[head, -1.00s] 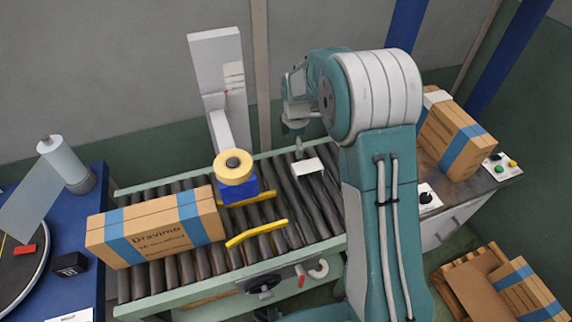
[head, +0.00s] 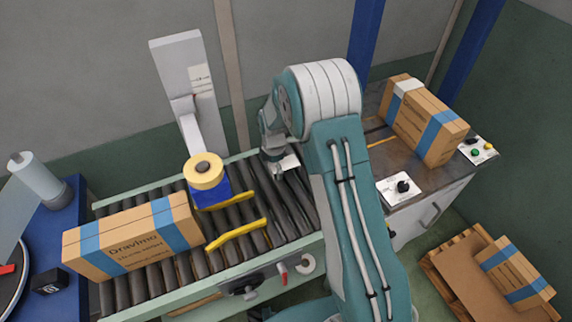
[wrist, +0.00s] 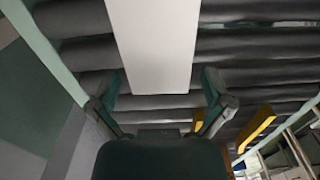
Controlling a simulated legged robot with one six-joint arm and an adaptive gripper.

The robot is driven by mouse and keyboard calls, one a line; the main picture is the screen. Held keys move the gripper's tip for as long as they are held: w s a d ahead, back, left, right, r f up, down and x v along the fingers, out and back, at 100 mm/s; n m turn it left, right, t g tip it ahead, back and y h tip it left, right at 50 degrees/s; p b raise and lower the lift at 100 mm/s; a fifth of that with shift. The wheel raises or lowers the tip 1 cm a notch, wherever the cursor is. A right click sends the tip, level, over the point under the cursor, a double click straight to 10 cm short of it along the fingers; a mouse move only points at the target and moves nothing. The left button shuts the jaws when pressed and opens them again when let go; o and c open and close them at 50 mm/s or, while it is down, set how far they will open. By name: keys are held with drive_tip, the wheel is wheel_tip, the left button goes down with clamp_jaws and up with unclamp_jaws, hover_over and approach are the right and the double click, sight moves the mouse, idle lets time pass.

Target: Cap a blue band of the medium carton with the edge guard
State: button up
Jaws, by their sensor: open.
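The white edge guard (head: 289,163) lies on the conveyor rollers, partly hidden by my gripper (head: 276,168) in the head view. In the wrist view the guard (wrist: 155,45) is a pale flat strip between and beyond the fingers of my gripper (wrist: 160,100). The fingers are open, one on each side of its near end; I cannot tell whether they touch it. A carton with blue bands (head: 425,118) stands on the right-hand worktop, with a white piece (head: 407,86) over its far band. A longer blue-banded carton (head: 135,240) lies on the conveyor's left. Which is medium is unclear.
A tape head with a yellow roll (head: 204,171) and blue body stands over the conveyor (head: 222,272), beside yellow guide rails (head: 237,235). A knob box (head: 400,187) and button box (head: 478,150) sit on the worktop. Another carton (head: 517,270) rests on a pallet at lower right.

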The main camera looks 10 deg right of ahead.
drive_tip(key=shift+a, duration=0.5)
drive_tip(key=c, duration=0.7)
drive_tip(key=shift+a, duration=0.25)
drive_tip(key=shift+d, duration=0.1)
